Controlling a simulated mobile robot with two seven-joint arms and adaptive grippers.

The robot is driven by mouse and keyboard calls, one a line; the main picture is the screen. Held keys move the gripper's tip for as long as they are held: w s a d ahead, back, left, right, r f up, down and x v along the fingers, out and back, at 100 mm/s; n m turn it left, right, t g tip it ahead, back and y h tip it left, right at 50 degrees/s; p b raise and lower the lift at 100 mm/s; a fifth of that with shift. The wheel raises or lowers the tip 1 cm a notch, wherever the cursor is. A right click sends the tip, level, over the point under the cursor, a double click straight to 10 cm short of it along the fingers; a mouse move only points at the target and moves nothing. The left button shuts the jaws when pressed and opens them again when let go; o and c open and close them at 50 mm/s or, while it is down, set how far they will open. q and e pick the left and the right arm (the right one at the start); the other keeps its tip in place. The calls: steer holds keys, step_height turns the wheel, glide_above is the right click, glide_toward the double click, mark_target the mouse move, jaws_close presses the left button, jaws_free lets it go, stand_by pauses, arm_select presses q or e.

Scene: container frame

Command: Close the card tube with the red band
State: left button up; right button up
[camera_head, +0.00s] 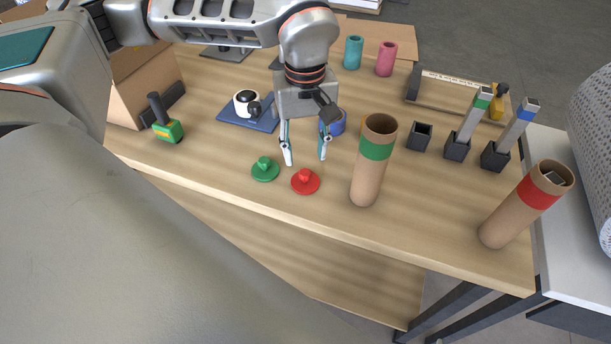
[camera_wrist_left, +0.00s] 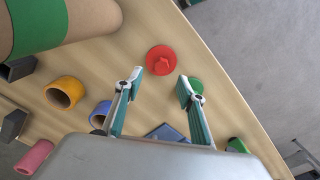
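The card tube with the red band (camera_head: 525,205) stands at the table's right front corner, open at the top, with something grey inside. A red lid with a knob (camera_head: 305,182) lies on the table near the front edge; it also shows in the left wrist view (camera_wrist_left: 160,59). A green lid (camera_head: 265,170) lies left of it. A card tube with a green band (camera_head: 374,160) stands open to the right of the red lid. My left gripper (camera_head: 306,159) is open and empty, pointing down above and just behind the red lid. My right gripper is not in view.
Black holders (camera_head: 457,147) with banded grey pieces stand behind the tubes. A blue ring (camera_head: 338,124) lies behind the left gripper. A blue plate (camera_head: 250,122) and a green-and-black tool (camera_head: 168,128) are to the left. The table's front edge is close to the lids.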

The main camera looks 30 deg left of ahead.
mark_target(305, 172)
arm_select(q)
steer(key=shift+f, duration=0.7)
steer(key=f, duration=0.5)
steer(key=shift+s+d+f, duration=0.1)
steer(key=shift+s+d, duration=0.05)
steer(key=shift+s, duration=0.05)
steer(key=c, duration=0.9)
